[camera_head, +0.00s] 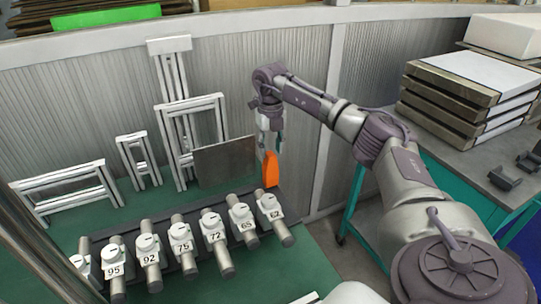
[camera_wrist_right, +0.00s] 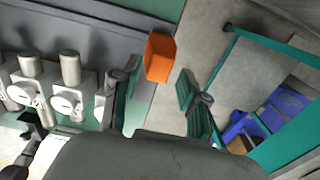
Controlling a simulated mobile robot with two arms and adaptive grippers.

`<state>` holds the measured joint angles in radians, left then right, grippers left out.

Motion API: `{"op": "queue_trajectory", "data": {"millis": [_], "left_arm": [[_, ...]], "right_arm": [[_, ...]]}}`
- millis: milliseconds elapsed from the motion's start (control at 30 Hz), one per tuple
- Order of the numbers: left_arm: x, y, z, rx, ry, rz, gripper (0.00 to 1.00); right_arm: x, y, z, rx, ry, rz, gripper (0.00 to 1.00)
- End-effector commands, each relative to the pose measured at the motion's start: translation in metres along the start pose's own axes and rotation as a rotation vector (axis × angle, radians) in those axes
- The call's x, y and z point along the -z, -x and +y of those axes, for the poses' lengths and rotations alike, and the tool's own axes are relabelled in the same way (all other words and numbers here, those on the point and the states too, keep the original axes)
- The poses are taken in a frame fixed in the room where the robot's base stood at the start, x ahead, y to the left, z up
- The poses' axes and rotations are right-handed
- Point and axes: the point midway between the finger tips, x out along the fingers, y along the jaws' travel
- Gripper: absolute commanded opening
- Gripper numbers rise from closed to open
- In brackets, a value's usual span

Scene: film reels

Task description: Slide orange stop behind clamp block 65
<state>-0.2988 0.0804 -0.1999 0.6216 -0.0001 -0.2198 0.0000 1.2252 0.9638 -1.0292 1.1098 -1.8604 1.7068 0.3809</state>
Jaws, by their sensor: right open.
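The orange stop (camera_head: 270,171) stands upright at the right end of the green bench, behind clamp block 62 (camera_head: 268,206). Clamp block 65 (camera_head: 241,215) is just left of 62, with its number on the front. My right gripper (camera_head: 270,146) points down directly above the stop, and it is open. In the right wrist view the orange stop (camera_wrist_right: 160,57) shows beyond and roughly between the two spread fingers (camera_wrist_right: 158,95). I cannot tell whether a finger touches it. My left gripper is not in view.
Several more numbered clamp blocks, including 72 (camera_head: 211,225) and 92 (camera_head: 148,249), run leftward along a dark rail. A grey plate (camera_head: 225,162) and white frames (camera_head: 178,120) lean behind them. Stacked trays (camera_head: 470,88) stand on the right-hand table.

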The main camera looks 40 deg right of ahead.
Motion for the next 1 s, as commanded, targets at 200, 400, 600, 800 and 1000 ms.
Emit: {"op": "queue_trajectory", "data": {"millis": [200, 400, 600, 800, 1000], "left_arm": [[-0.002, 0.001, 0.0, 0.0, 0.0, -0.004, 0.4], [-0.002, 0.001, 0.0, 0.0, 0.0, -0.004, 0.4], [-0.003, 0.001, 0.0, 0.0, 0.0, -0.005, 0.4], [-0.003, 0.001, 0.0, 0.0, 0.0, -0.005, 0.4], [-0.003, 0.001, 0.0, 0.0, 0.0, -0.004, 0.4]], "right_arm": [[0.0, -0.025, 0.0, 0.0, 0.001, 0.001, 0.44], [0.0, -0.03, 0.0, 0.0, 0.001, -0.001, 0.44], [0.0, -0.03, 0.0, 0.0, 0.001, -0.001, 0.39], [0.0, -0.03, 0.0, 0.0, 0.001, -0.001, 0.05], [0.0, -0.03, 0.0, 0.0, 0.001, -0.001, 0.0]]}}
